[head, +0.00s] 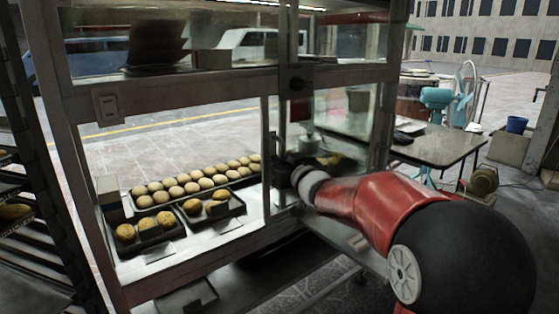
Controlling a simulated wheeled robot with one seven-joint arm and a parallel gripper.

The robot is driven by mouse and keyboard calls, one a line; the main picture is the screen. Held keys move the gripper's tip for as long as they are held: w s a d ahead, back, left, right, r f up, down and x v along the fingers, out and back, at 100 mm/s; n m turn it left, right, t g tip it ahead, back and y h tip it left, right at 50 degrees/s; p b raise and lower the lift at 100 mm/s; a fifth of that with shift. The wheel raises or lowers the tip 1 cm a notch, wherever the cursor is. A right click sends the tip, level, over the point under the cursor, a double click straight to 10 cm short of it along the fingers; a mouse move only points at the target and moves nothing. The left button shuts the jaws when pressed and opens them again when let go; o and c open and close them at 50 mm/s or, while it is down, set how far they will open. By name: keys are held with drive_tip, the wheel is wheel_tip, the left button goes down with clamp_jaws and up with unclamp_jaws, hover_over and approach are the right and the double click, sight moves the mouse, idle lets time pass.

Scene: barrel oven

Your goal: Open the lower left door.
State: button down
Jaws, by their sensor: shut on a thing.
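The lower left door (267,150) is on the near side of a metal and glass display case. Its right upright shows left of the case's middle post, with a narrow gap between them. Clear glass or an opening lies to the left; I cannot tell which. My gripper (282,176), small and dark, is at the right side of this door, at about the height of the buns. It is shut on the door's right side. Its fingertips and the part they hold are mostly hidden by my own wrist, so I cannot make out a handle.
Rows of pale buns (193,180) and dark trays (148,235) of pastries stand on the case's lower shelf. A dark rack (30,235) stands at the left edge.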

drive_tip(key=shift+d, duration=0.1)
drive_tip(key=c, duration=1.6)
unclamp_jaws()
drive_tip(key=shift+o, duration=0.2)
drive_tip(key=v, duration=0.7)
drive_tip(key=shift+s+b, duration=0.35)
drive_tip(key=shift+d, duration=0.1)
